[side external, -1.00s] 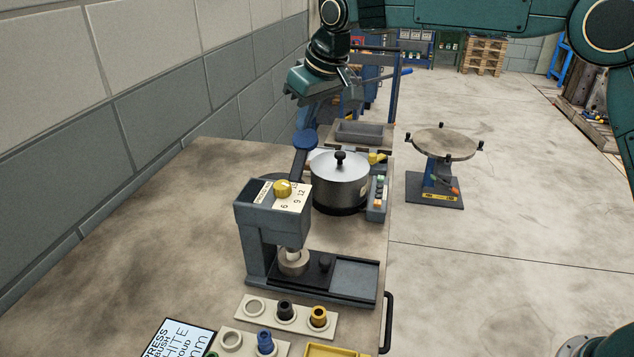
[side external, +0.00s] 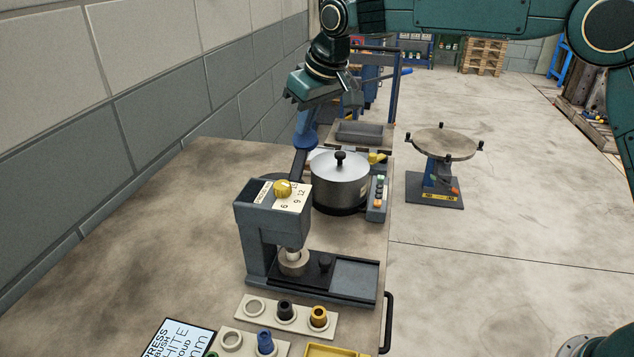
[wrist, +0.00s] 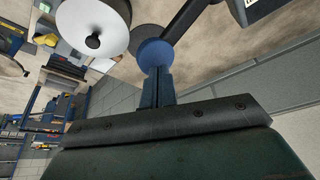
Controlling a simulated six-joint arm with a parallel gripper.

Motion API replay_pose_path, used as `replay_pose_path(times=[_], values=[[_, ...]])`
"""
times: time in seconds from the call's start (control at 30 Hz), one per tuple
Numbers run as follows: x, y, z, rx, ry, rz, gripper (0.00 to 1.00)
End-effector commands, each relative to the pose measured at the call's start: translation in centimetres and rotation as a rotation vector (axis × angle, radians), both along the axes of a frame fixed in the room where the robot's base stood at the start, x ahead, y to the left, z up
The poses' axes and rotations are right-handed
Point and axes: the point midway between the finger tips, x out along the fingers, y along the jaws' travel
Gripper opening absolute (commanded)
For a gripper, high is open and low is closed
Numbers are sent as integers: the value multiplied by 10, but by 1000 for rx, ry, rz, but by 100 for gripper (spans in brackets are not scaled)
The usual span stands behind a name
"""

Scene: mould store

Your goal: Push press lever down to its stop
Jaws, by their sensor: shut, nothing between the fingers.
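The press (side external: 272,210) stands on the bench, grey with a yellow dial on its head. Its dark lever (side external: 299,162) runs back from the head, beside the metal pot. The lever's round blue knob (wrist: 154,51) shows clearly in the wrist view, with the dark lever arm (wrist: 188,18) leading away to the upper right. My gripper (side external: 305,142) points down at the knob, its blue fingers shut and empty. In the wrist view the fingertips (wrist: 157,70) overlap the knob's edge; whether they touch it I cannot tell.
The lidded pot (side external: 340,185) stands close to the right of the lever. A grey tray (side external: 359,132) lies behind it. The block wall (side external: 180,100) rises on the left. Holders with coloured pieces (side external: 270,318) sit at the front. The bench left of the press is clear.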

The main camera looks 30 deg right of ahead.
Motion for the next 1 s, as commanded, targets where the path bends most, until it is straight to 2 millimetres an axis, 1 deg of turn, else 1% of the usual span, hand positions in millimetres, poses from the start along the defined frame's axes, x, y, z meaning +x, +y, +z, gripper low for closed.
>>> replay_pose_path(times=[0.2, 0.7, 1.0], values=[[0, 0, -5, 0, 1, 0, 0], [0, 0, -6, -1, 3, 0, 0], [0, 0, -11, -1, 2, 0, 0]])
